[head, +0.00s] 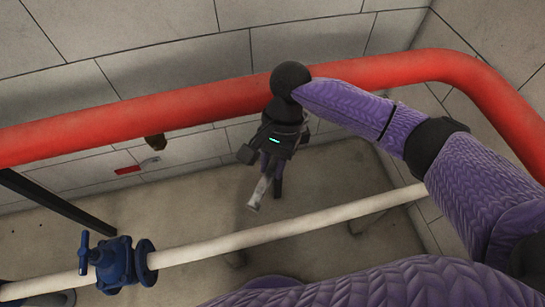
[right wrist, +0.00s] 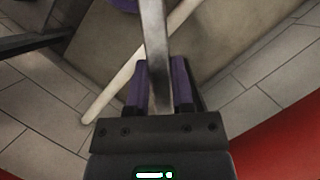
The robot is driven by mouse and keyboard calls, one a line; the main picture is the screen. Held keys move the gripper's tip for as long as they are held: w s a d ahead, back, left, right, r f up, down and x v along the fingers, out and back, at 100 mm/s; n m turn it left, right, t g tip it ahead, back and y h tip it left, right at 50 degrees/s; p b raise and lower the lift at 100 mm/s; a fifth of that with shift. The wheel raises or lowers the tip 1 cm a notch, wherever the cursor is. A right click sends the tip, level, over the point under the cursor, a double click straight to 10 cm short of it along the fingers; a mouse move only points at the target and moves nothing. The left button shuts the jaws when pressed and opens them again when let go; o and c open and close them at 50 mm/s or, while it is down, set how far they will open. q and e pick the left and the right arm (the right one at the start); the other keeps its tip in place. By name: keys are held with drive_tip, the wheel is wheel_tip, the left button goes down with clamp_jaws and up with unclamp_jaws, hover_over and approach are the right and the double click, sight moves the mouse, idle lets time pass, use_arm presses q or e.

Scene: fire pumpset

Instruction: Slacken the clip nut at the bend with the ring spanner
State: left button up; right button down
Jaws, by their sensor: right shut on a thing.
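My right gripper (head: 272,178) hangs just below the red pipe, in front of the wall. It is shut on a flat grey metal tool, the spanner (head: 258,194), which points down and slightly left. In the right wrist view the spanner (right wrist: 154,38) runs up between the two purple fingers (right wrist: 160,88); its far end leaves the picture, so I cannot see the ring. The red pipe (head: 190,103) bends at the right (head: 480,75). I cannot make out a clip nut at the bend; my right arm covers part of that stretch. My left gripper is not in view.
A white pipe (head: 310,220) crosses low, with a blue valve (head: 115,263) at the left. A small brown part (head: 155,142) sits under the red pipe. A red-and-grey item (head: 137,166) is at the wall. A dark bar (head: 60,203) stands at the left.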

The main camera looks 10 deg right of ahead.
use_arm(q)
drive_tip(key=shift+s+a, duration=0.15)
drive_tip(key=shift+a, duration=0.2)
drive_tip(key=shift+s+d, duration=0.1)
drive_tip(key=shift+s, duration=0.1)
use_arm(e)
drive_tip(key=shift+f, duration=0.15)
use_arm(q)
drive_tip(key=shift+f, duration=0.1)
use_arm(e)
drive_tip(key=shift+f, duration=0.1)
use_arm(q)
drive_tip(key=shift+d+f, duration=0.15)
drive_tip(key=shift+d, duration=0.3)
use_arm(e)
drive_tip(key=shift+f, duration=0.45)
use_arm(q)
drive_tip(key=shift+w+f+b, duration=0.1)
drive_tip(key=shift+b, duration=0.25)
use_arm(e)
drive_tip(key=shift+f, duration=0.2)
drive_tip(key=shift+f, duration=0.2)
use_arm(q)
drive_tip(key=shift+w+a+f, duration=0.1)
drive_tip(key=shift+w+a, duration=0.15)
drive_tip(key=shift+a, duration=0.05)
use_arm(e)
drive_tip(key=shift+f, duration=0.1)
